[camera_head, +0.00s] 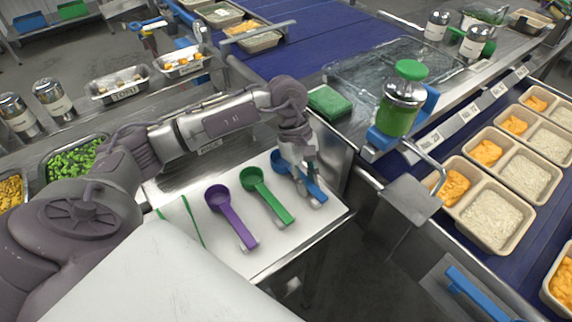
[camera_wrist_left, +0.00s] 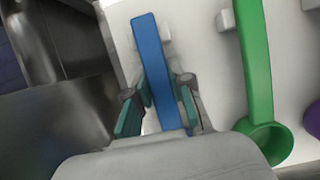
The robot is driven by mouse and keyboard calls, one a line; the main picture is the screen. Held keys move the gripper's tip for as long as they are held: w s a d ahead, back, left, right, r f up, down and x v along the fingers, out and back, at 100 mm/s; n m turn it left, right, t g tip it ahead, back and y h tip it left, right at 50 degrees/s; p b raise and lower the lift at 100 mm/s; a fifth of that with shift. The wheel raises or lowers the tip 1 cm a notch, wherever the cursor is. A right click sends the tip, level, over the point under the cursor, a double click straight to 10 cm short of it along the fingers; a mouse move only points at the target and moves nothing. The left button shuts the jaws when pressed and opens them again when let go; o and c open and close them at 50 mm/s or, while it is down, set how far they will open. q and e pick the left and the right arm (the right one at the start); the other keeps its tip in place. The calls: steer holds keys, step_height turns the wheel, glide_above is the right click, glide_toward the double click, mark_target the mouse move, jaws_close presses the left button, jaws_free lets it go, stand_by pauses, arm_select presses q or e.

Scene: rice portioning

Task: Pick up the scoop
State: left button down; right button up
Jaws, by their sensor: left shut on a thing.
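A blue scoop (camera_head: 279,160) is on the right part of the white board (camera_head: 180,213), its bowl toward the back and its handle toward the front. My left gripper (camera_head: 307,185) is over the handle and shut on it. In the left wrist view the blue handle (camera_wrist_left: 149,45) runs between the teal fingers of my left gripper (camera_wrist_left: 160,100); the blue bowl is hidden there. A green scoop (camera_head: 269,198) and a purple scoop (camera_head: 232,217) lie to its left. The green scoop also shows in the wrist view (camera_wrist_left: 257,70). My right gripper is not in view.
A green block (camera_head: 329,102) lies behind the board. A green-lidded dispenser (camera_head: 403,95) stands to the right, near the blue conveyor with trays of rice and orange food (camera_head: 485,235). Small white supports stand beside the handles.

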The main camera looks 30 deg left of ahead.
arm_select(q)
steer(key=shift+r, duration=0.1)
steer(key=shift+r, duration=0.55)
step_height(320, 180, up, 3)
steer(key=shift+w+f+b, duration=0.1)
steer(key=shift+f+b, duration=0.05)
steer(key=shift+b, duration=0.5)
steer(key=s+d+r, duration=0.2)
steer(key=s+r, duration=0.3)
steer(key=r, duration=0.1)
steer(key=s+d+r+p, duration=0.1)
steer(key=s+d+r, duration=0.2)
steer(key=s+r, duration=0.2)
steer(key=shift+s+d+r, duration=0.25)
steer(key=shift+r, duration=0.8)
